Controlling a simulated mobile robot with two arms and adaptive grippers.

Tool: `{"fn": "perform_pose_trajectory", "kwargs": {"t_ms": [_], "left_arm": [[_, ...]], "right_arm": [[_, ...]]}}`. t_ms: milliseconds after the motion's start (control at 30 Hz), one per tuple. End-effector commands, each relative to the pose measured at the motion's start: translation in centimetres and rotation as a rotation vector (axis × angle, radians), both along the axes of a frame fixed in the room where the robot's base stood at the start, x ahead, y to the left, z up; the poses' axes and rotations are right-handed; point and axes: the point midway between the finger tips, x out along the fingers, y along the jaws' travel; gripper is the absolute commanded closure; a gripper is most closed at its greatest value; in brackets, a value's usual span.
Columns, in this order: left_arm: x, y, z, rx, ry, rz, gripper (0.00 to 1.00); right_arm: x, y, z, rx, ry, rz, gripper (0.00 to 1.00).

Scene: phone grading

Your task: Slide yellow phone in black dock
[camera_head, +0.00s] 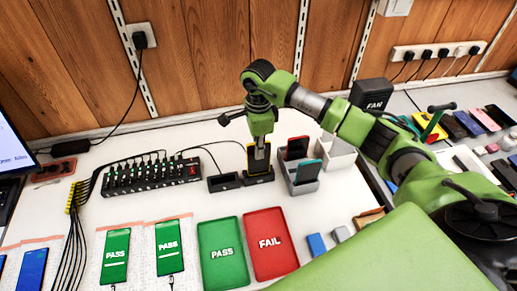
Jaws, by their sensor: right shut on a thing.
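The yellow phone (251,160), seen as a dark slab with a yellow edge, stands upright at the back middle of the bench. My right gripper (260,149) points down and is shut on its upper part, hiding much of it. The phone's lower end is at a black dock (259,179); I cannot tell whether it is fully seated. A second black dock (223,183) just to the left is empty. My left gripper is not in view.
A grey holder (301,185) with a red-edged and a teal phone stands close right of the dock. A green PASS tray (222,265) and a red FAIL tray (270,257) lie in front. A black powered hub (152,176) with cables is at left.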

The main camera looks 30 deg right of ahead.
Motion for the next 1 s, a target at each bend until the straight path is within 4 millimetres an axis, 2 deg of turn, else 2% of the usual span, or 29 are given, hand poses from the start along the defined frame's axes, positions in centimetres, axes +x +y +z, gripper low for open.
{"fn": "perform_pose_trajectory", "kwargs": {"t_ms": [333, 1000], "left_arm": [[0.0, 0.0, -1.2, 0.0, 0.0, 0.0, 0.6], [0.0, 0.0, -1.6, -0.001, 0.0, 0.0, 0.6]], "right_arm": [[0.1, -0.1, -1.2, 0.0, -0.001, -0.001, 1.0], [0.1, -0.1, -1.6, 0.0, -0.001, -0.001, 1.0]]}}
